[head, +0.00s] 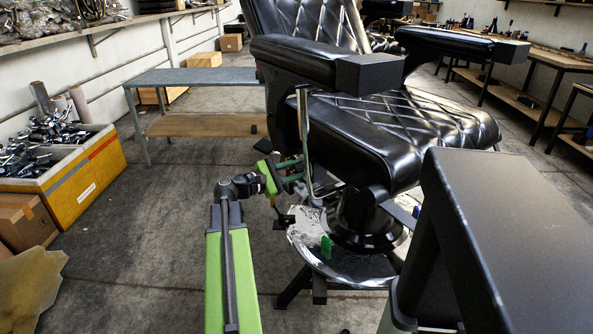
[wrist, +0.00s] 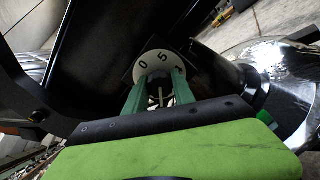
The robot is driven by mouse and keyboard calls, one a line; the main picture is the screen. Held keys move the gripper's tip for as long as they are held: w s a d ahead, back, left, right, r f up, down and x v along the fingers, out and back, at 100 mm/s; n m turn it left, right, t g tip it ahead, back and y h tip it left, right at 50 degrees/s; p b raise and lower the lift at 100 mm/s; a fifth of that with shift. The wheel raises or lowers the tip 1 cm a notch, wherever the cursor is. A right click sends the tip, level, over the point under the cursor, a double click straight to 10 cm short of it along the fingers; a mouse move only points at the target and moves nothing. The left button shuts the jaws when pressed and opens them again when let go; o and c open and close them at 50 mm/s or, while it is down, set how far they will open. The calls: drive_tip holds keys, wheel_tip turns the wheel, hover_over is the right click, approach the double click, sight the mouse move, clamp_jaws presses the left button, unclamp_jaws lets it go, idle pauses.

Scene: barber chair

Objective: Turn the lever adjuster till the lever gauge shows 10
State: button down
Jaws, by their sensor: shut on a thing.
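The lever gauge (wrist: 160,63) is a pale round dial under the chair in the wrist view. The lever adjuster (wrist: 160,99) shows as a small cross-shaped part in front of the dial. My gripper (wrist: 158,90) has its green fingers on either side of the adjuster and is shut on it. In the head view my gripper (head: 290,171) reaches under the left side of the seat. I cannot make out a pointer or the gauge's reading.
The black barber chair (head: 400,125) stands over my gripper, with a chrome lever (head: 305,140) hanging at its left side. Its pedestal and round chrome base (head: 345,262) are close to the right. A grey bench (head: 190,77) stands behind, and a yellow bin (head: 75,180) at left. Floor between is clear.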

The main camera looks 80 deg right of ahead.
drive_tip(key=shift+f, duration=0.15)
drive_tip(key=c, duration=1.1)
unclamp_jaws()
drive_tip(key=shift+o, duration=0.2)
drive_tip(key=v, duration=1.7)
drive_tip(key=shift+w+a, duration=0.2)
